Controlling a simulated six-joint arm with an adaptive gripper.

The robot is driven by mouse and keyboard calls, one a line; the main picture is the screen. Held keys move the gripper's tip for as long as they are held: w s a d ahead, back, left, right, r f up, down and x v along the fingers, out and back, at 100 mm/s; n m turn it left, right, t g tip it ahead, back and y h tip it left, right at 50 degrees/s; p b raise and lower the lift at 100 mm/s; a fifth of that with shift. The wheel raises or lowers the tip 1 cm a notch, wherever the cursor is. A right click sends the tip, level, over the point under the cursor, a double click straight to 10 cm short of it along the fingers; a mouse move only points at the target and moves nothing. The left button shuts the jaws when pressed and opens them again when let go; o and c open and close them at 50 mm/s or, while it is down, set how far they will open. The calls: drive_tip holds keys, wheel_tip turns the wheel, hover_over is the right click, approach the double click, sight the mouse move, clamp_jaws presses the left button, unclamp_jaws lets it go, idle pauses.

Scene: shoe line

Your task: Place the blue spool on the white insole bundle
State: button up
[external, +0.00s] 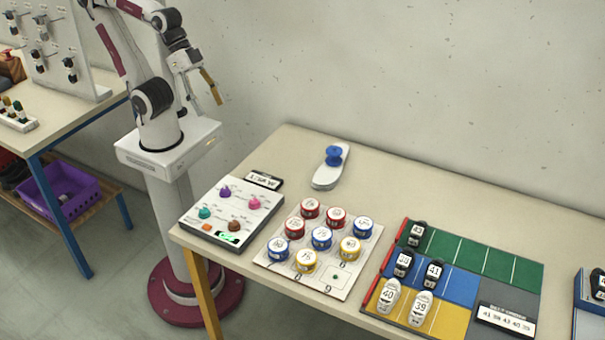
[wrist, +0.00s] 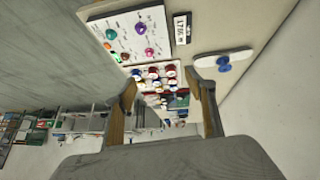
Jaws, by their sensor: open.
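The blue spool (external: 333,155) stands on the white insole bundle (external: 326,177), near the bundle's far end, at the back of the table. In the wrist view the blue spool (wrist: 224,64) sits against the white insole bundle (wrist: 240,56), to the right of my fingers. My gripper (external: 213,88) is raised over the left side, well away from the spool and the bundle. In the wrist view my gripper (wrist: 160,92) has its two fingers spread apart with nothing held between them.
A white board with several coloured knobs (external: 226,212) lies at the table's left end. A board of numbered tins (external: 318,250) and a coloured shoe rack (external: 500,262) lie to the right. A small label plate (external: 263,180) stands behind the knobs. Table around the bundle is clear.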

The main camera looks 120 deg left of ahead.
drive_tip(key=s+a+g+y, duration=0.1)
drive_tip(key=s+a, duration=0.1)
drive_tip(key=s, duration=0.3)
drive_tip(key=shift+s+a+f, duration=0.2)
drive_tip(key=shift+a+f, duration=0.1)
idle(1.0)
